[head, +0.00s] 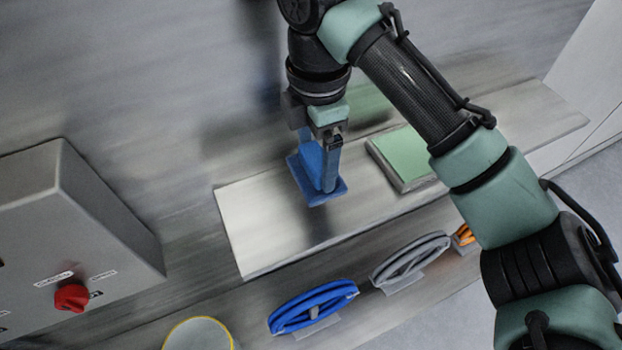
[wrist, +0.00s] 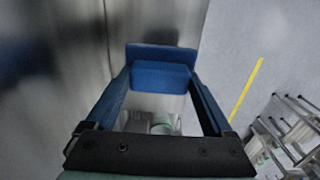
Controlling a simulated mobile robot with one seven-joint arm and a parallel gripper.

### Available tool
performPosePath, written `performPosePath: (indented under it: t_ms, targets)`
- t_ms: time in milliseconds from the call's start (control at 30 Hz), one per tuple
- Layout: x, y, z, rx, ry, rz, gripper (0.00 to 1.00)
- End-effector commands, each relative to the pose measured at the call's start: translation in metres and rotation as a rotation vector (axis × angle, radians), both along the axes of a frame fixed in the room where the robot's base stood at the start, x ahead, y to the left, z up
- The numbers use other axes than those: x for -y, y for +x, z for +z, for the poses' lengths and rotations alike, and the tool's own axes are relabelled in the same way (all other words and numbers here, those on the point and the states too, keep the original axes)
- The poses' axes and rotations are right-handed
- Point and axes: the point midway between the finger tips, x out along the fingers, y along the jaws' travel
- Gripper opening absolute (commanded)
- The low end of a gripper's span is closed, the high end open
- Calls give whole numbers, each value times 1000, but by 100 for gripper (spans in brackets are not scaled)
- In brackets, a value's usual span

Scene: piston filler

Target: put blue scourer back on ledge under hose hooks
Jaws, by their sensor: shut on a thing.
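The blue scourer (head: 331,194) is a flat blue pad with a raised block on top. My gripper (head: 318,172) points down and is shut on the block. In the wrist view the scourer (wrist: 160,76) sits between the two blue fingertips. In the head view it shows over the left half of the pale metal ledge (head: 262,225), near its wall side. I cannot tell whether the pad touches the ledge. Below the ledge in the picture, a blue hose (head: 312,306) and a grey hose (head: 410,262) hang coiled on their hooks.
A green pad on a grey base (head: 408,158) lies on the ledge, right of the scourer. A grey control box with a red knob (head: 71,297) stands at the left. An orange coil (head: 463,236) and a round yellow-rimmed container (head: 198,334) are lower. The ledge's left end is bare.

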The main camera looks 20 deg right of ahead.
Motion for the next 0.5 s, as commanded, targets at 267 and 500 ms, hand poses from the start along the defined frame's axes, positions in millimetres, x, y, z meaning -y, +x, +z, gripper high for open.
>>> performPosePath:
  t_ms: [267,500]
  targets:
    - [-1,0,-34,2,3,1,42]
    - [-1,0,-65,0,4,-1,42]
